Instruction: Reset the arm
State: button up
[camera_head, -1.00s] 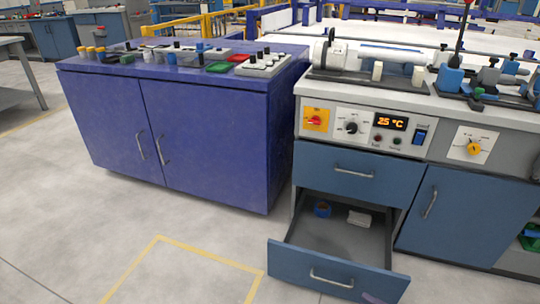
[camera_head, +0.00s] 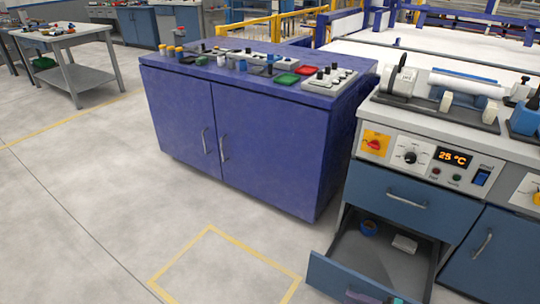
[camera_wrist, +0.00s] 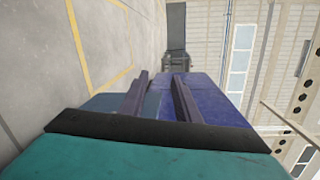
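My gripper (camera_wrist: 160,77) shows in the wrist view, its two dark fingers apart with nothing held between them. Beyond the fingers are blue and purple cabinet surfaces and the floor. The wrist view is turned on its side. In the head view, only a small teal and purple piece, possibly part of my arm, shows at the bottom edge in front of the open drawer.
A purple cabinet (camera_head: 265,150) with controls stands left of the grey workbench (camera_head: 425,117). The floor at left is clear; a table (camera_head: 68,52) stands farther back.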

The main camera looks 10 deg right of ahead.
jog(key=s+a+r+n+g+h+p, duration=0.1)
jog(key=s+a+r+n+g+p, duration=0.15)
jog(key=a+g+p, duration=0.45)
jog(key=s+a+r+n+g+p, duration=0.2)
jog(key=a+r+n+g+p, duration=0.1)
jog(key=a, duration=0.7)
jog(key=s+a+r+n+g+h+p, duration=0.1)
jog(key=s+a+r+n+g+p, duration=0.15)
jog(key=a+g+p, duration=0.45)
jog(key=s+a+r+n+h+p, duration=0.1)
jog(key=s+a+n+h+p, duration=0.2)
jog(key=s+h, duration=0.25)
jog(key=w+d+f+m+t+h+p, duration=0.1)
jog(key=d+f+h, duration=0.1)
jog(key=d+h, duration=0.4)
jog(key=d, duration=0.3)
jog(key=shift+w+f, duration=0.2)
jog(key=shift+f, duration=0.1)
